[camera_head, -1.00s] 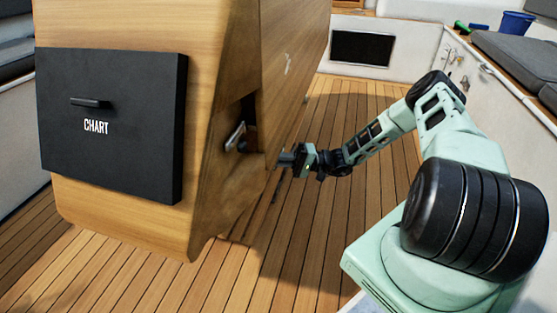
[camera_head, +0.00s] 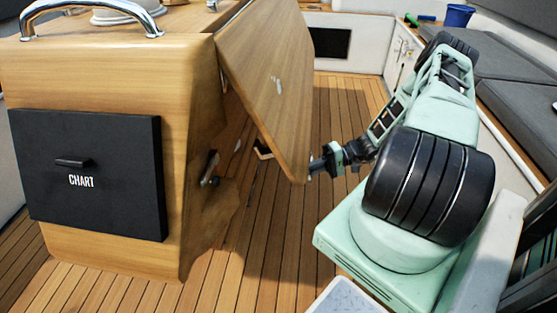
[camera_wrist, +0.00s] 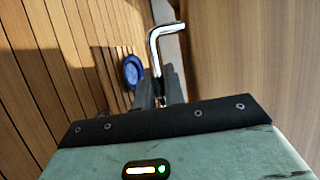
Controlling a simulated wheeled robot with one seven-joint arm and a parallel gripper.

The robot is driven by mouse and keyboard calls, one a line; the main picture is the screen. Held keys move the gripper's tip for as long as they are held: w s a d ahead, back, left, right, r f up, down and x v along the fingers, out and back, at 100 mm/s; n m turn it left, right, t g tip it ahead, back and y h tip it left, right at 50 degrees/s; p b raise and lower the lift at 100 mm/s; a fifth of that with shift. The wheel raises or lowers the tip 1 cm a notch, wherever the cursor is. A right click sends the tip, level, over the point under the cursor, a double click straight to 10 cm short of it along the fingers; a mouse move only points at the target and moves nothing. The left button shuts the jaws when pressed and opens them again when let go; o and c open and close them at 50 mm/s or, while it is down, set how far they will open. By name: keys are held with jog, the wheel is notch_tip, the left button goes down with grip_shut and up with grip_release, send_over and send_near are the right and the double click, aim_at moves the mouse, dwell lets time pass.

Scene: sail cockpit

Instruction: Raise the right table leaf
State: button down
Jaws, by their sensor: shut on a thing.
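The right table leaf (camera_head: 268,80) is a wooden panel hinged along the top right edge of the table body (camera_head: 110,70). It is swung partly outward, its lower edge away from the body. My gripper (camera_head: 313,168) is at the leaf's lower outer corner. In the wrist view a bent chrome handle (camera_wrist: 157,42) stands beside the leaf's wooden face (camera_wrist: 250,60). Its stem runs down between my fingers (camera_wrist: 162,95), which are shut on it. A metal lever (camera_head: 208,168) shows on the table's side below the leaf.
A black CHART drawer (camera_head: 90,175) is on the table's near face. A chrome rail (camera_head: 92,12) runs along the top. A blue bucket (camera_head: 459,15) and grey cushions (camera_head: 500,55) are at the right. A blue round thing (camera_wrist: 133,72) lies beyond my gripper. The slatted floor (camera_head: 345,110) is largely clear.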

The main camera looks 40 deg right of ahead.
jog(key=s+d+r+m+g+h+p, duration=0.1)
jog(key=s+d+r+g+h+p, duration=0.1)
jog(key=s+d+r+p, duration=0.55)
jog(key=s+d+r+m+g+h+p, duration=0.1)
jog(key=s+d+r+g+h+p, duration=0.1)
jog(key=s+d+r+p, duration=0.55)
jog(key=s+r+g+h+p, duration=0.2)
jog(key=r+p, duration=0.5)
jog(key=r, duration=0.7)
jog(key=s+d+r+m+g+h+p, duration=0.1)
jog(key=s+r+p, duration=0.3)
jog(key=r+p, duration=0.4)
jog(key=shift+r+g+h, duration=0.8)
jog(key=shift+r, duration=2.35)
jog(key=shift+d, duration=0.1)
jog(key=c, duration=1.8)
grip_release()
jog(key=shift+w, duration=0.1)
jog(key=b+v, duration=0.2)
jog(key=v, duration=1.5)
jog(key=shift+d+r, duration=0.1)
jog(key=shift+r, duration=0.1)
